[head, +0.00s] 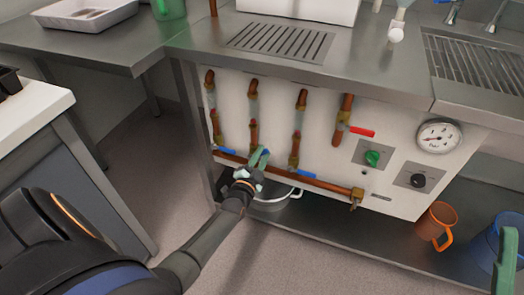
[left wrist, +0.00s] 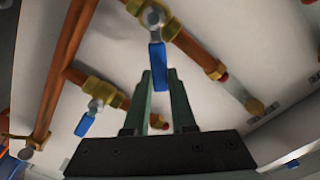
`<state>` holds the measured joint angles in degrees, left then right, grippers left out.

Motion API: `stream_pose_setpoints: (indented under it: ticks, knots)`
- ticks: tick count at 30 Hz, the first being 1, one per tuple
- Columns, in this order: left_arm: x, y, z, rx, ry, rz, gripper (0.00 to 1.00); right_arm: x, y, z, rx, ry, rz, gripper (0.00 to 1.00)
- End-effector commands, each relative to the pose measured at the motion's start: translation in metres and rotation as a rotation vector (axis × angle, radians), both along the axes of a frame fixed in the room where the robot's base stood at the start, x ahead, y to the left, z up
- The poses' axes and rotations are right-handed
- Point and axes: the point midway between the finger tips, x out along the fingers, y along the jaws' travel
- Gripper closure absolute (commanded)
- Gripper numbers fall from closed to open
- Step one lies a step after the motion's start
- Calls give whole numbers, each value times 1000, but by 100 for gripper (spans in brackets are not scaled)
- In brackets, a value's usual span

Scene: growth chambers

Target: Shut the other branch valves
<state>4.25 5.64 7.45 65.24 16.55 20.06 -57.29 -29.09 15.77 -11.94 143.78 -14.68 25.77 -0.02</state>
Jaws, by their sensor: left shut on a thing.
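The white valve panel (head: 330,165) under the steel bench carries copper pipes. My left gripper (head: 258,160), with green fingers (left wrist: 160,105), is shut on the blue handle (left wrist: 158,58) of the middle branch valve (left wrist: 152,15). Another crosswise blue handle (left wrist: 85,124) shows in the left wrist view. The red-handled valve (head: 361,131) is at the right.
A copper manifold pipe (head: 320,184) runs below the valves. A green knob (head: 373,158), a black knob (head: 418,180) and a gauge (head: 438,136) sit at the panel's right. A pot (head: 272,204) and an orange jug (head: 436,222) stand on the low shelf.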

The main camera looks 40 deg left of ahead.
Motion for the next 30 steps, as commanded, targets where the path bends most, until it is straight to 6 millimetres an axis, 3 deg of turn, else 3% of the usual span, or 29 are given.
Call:
stream_pose_setpoints:
  ticks: [18, 30]
  knots:
    - [3, -15, -35, 534, 129, -1, 100, 2, -1, -17, 20, 22, 5, 50]
    - [3, -15, -46, 718, 175, -1, 100, 2, 1, -26, 19, 19, 26, 50]
